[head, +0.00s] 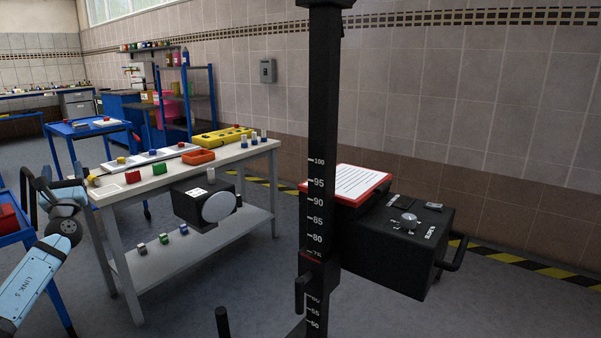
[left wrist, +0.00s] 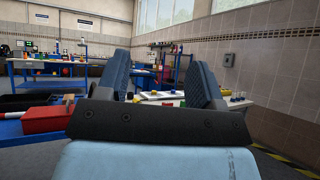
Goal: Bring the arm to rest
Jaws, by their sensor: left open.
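My left arm (head: 28,285) comes in at the lower left of the head view, pale blue with a "LINK 5" mark. My left gripper (head: 54,190) is at its upper end, left of the white workbench. In the left wrist view its two dark blue fingers (left wrist: 160,75) stand well apart. Nothing is held between them, only the distant room shows there. My right arm and gripper are not in view.
A black upright post (head: 322,120) with a number scale stands in the middle, with a black box (head: 400,255) and red-edged clipboard (head: 362,182) at its right. The white workbench (head: 165,178) holds small parts. Left of the gripper is a red bin (head: 8,218).

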